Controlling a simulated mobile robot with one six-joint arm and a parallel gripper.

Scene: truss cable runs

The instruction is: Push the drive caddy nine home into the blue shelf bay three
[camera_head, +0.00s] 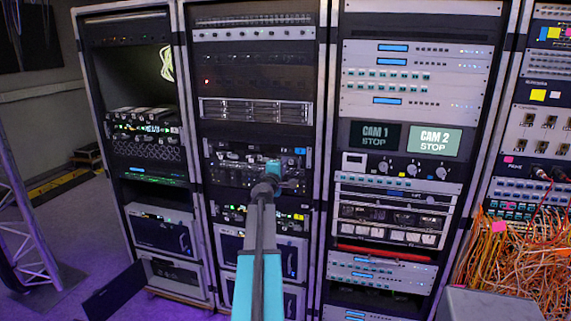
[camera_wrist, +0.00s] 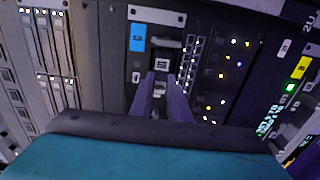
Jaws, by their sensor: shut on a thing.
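My gripper (camera_wrist: 161,84) is shut on the front of a narrow dark caddy, the drive caddy (camera_wrist: 167,60), in the wrist view. The fingers meet the shelf face just right of a blue label (camera_wrist: 137,37), with a small white tag below it. The shelf (camera_head: 235,174) is a dark unit in the second rack in the head view, with a small blue label (camera_head: 299,151) at its upper right. In that view my arm hides the caddy. I cannot read the caddy or bay number, nor tell how deep the caddy sits.
A block of perforated slots and yellow and white lights (camera_wrist: 225,75) lies right of the fingers. Pale drive fronts (camera_wrist: 50,45) stand at the left. A silver drive unit (camera_head: 255,110) sits above the shelf. Loose orange cables (camera_head: 510,255) hang at the far right.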

